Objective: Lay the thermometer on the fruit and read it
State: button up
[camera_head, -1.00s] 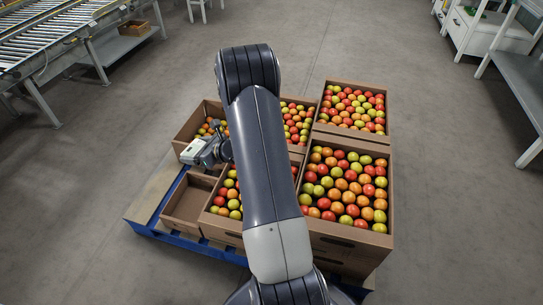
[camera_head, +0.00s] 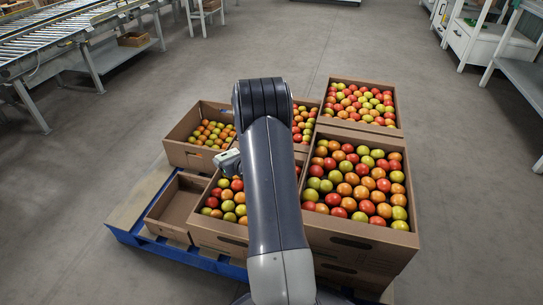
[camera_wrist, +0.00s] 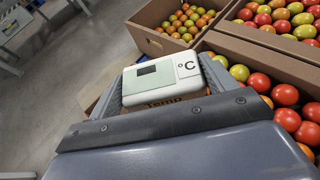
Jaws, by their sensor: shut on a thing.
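The thermometer (camera_wrist: 165,80) is a pale box with a small dark display and "°C" on its face. In the wrist view my gripper (camera_wrist: 160,100) is shut on it. No reading can be made out on the display. The thermometer also shows in the head view (camera_head: 228,158), left of my arm, which hides most of my gripper. It appears above the fruit (camera_head: 228,200) in the front middle carton; whether it touches any cannot be told. The fruit are red, orange and green tomatoes, also seen beside the thermometer in the wrist view (camera_wrist: 286,94).
Cartons of tomatoes stand on a blue pallet (camera_head: 185,252), the right front carton (camera_head: 350,235) being tall. A small carton (camera_head: 176,205) at the left looks empty. A roller conveyor (camera_head: 60,35) is at upper left, white shelving (camera_head: 490,45) at upper right. Floor around is clear.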

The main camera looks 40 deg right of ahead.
aim_at(239, 186)
jog(key=shift+m+h, duration=0.4)
jog(key=f, duration=0.1)
jog(key=d+f+b, duration=0.2)
jog(key=shift+s+f, duration=0.25)
jog(key=shift+f, duration=0.05)
notch_tip(239, 186, down, 10)
jog(key=b, duration=0.4)
jog(key=shift+r, duration=0.2)
jog(key=shift+f, duration=0.15)
jog(key=o, duration=1)
jog(key=shift+r, duration=0.2)
jog(key=p+v, duration=0.2)
jog(key=v, duration=0.4)
jog(key=shift+s+r, duration=0.15)
jog(key=shift+s, duration=0.05)
jog(key=shift+s+a+r, duration=0.1)
jog(key=shift+s+a, duration=0.1)
jog(key=shift+s, duration=0.3)
